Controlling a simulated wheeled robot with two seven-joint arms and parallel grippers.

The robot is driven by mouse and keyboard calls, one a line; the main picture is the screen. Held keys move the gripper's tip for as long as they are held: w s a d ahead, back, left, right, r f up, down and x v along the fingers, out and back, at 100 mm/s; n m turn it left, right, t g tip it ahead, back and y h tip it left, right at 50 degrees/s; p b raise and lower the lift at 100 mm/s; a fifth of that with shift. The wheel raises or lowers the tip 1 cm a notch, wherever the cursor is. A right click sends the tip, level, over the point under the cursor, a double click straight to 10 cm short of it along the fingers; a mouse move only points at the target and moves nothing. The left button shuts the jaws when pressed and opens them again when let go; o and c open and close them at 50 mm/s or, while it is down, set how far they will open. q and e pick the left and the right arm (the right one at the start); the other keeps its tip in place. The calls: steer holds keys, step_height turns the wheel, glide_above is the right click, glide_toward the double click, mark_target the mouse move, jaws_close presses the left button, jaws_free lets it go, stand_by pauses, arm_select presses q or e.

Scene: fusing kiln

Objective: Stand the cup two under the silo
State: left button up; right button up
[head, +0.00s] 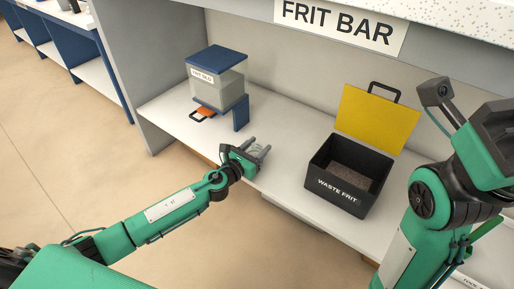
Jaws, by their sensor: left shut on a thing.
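The silo (218,85) is a grey see-through box with a blue lid and a white label, standing on a blue support on the white counter at the upper left. An orange piece (206,112) with a dark handle shows below it. My left gripper (258,151) is over the counter's front edge, right of and nearer than the silo. It is shut on a small grey thing, which I take for cup two; the fingers hide most of it. My right arm stands at the right edge; I cannot make out its fingers.
A black waste frit bin (338,202) with its yellow lid (377,120) raised stands on the counter right of my left gripper. The counter (283,140) is clear between silo and bin. A grey side panel (160,60) bounds the counter's left end.

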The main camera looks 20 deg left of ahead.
arm_select(q)
steer(key=shift+f, duration=0.25)
steer(key=o, duration=1)
steer(key=shift+r, duration=0.1)
